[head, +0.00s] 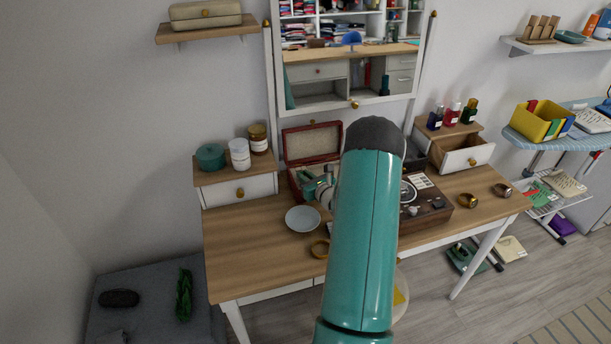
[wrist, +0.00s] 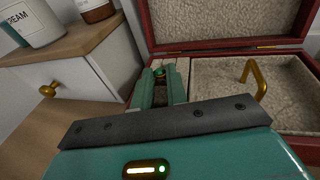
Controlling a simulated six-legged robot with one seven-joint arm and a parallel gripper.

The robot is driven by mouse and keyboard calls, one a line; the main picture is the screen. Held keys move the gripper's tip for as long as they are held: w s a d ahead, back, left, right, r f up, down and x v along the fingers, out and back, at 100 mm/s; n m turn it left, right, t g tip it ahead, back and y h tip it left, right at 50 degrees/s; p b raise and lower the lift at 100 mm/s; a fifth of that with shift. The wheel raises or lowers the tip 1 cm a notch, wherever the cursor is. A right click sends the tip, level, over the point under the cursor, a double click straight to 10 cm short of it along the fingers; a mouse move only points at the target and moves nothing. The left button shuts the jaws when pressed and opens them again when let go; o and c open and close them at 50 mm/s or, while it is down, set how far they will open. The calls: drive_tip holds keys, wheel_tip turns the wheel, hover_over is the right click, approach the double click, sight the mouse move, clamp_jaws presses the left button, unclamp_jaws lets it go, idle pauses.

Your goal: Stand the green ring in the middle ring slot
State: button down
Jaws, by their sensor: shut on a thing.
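The open jewellery box (head: 312,143) stands at the back of the desk; its dark red rim and pale lining show in the wrist view (wrist: 215,50). My gripper (wrist: 160,84) is shut on the green ring (wrist: 160,72), whose green stone shows between the fingertips. The fingertips are over the box's narrow left compartment, beside the small drawer unit. The pale ring slots (wrist: 172,60) are mostly hidden behind the fingers. I cannot tell which slot the ring is at, or whether it touches the lining. In the head view my gripper (head: 322,188) is at the box's front left.
A brass handle (wrist: 254,76) rises in the box's right compartment. The drawer unit (wrist: 65,75) with jars stands close on the left. A record player (head: 428,207) stands to the right.

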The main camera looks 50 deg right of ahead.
drive_tip(key=c, duration=1.3)
unclamp_jaws()
drive_tip(key=shift+f, duration=0.1)
drive_tip(key=v, duration=1.4)
drive_tip(key=shift+w, duration=0.1)
